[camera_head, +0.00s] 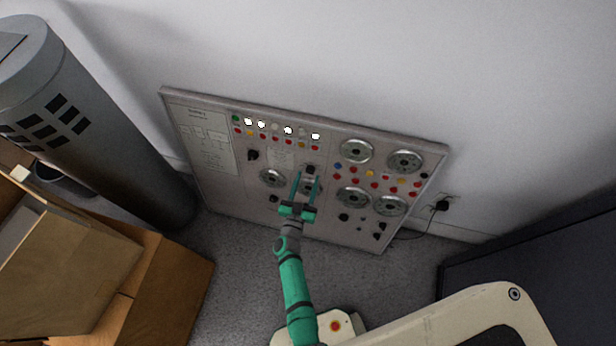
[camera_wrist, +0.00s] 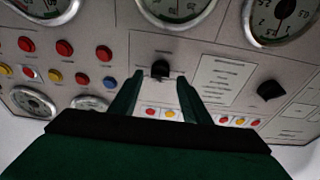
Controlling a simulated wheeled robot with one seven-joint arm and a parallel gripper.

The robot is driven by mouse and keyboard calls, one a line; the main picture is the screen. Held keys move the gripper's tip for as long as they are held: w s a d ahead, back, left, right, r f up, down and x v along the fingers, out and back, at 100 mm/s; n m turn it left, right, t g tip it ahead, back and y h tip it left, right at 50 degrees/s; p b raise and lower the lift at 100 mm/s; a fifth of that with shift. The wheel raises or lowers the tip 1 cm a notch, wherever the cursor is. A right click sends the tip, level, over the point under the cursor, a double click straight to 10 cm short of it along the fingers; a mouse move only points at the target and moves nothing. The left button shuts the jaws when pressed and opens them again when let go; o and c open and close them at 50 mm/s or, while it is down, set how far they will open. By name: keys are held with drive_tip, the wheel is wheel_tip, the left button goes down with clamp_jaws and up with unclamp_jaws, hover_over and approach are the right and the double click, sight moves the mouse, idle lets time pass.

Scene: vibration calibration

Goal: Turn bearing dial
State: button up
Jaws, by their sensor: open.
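A grey control panel (camera_head: 225,205) leans against the wall in the head view. My gripper (camera_head: 307,177) reaches up to it with its two green fingers apart and nothing between them that I can see held. A small black knob (camera_head: 310,168) lies at the fingertips; in the wrist view this knob (camera_wrist: 160,69) shows just beyond the gap of my open gripper (camera_wrist: 159,84). Whether the fingers touch the panel is unclear. A second black knob (camera_head: 253,155) sits to the left, and it also shows at the right of the wrist view (camera_wrist: 270,90). Which knob is the bearing dial is not readable.
Several round gauges (camera_head: 356,151) and rows of coloured buttons surround the knobs. A grey cylinder (camera_head: 95,115) and cardboard boxes (camera_head: 165,285) stand at left. A dark cabinet (camera_head: 550,265) stands at right. A cable runs to a wall socket (camera_head: 440,206).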

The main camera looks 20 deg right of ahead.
drive_tip(key=shift+x, duration=0.95)
drive_tip(key=c, duration=1)
